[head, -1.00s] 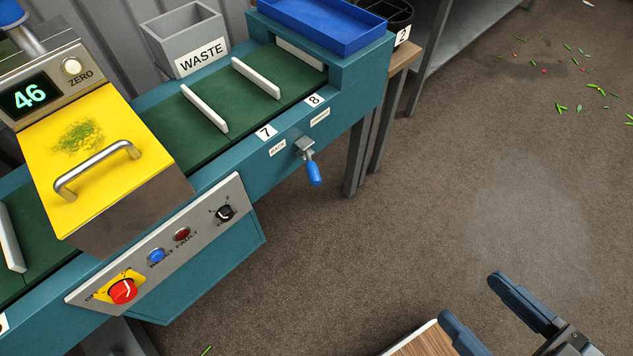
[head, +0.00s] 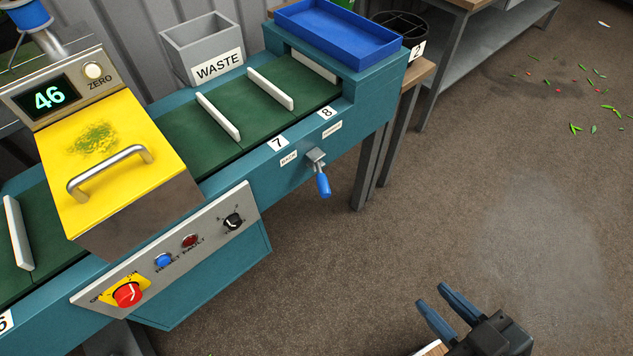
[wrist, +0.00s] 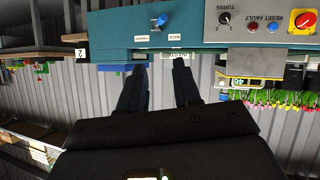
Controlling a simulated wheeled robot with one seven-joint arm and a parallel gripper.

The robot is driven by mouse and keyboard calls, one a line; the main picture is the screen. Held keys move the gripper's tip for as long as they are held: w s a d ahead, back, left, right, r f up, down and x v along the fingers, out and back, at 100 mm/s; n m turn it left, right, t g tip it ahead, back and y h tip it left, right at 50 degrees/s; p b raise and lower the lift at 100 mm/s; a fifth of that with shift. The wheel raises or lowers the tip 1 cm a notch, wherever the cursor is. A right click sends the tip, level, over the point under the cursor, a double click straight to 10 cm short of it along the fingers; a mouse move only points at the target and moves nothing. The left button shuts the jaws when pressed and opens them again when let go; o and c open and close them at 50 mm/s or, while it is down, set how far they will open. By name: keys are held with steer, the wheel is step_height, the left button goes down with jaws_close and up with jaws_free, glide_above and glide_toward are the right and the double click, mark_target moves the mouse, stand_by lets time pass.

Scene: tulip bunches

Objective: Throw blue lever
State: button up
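The blue lever (head: 322,185) hangs down from a grey pivot on the teal conveyor's front side, below the numbers 7 and 8. A small label sits on each side of it; the left one reads BACK. In the wrist view, which looks upside down, the lever (wrist: 162,20) shows near the top, beyond my fingers. My gripper (head: 446,305) is at the bottom right of the head view, well apart from the lever. Its two fingers are spread with nothing between them; they also show in the wrist view (wrist: 158,85).
Open floor (head: 400,220) lies between lever and gripper.

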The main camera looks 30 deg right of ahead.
steer(key=w+f+n+g, duration=0.1)
steer(key=w+f, duration=0.2)
steer(key=w+f+n+g, duration=0.1)
steer(key=w+f, duration=0.2)
steer(key=w+d+f+n+g, duration=0.1)
steer(key=w+f, duration=0.2)
steer(key=w, duration=0.1)
steer(key=shift+f, duration=0.4)
jaws_close()
step_height(320, 180, up, 7)
steer(key=n+g+y+b, duration=0.1)
steer(key=n+g+y, duration=0.3)
steer(key=n+g, duration=0.55)
glide_above(322, 178)
steer(key=a, duration=0.3)
step_height(322, 178, down, 10)
steer(key=s, duration=0.1)
steer(key=shift+d+t, duration=0.25)
steer(key=shift+t, duration=0.2)
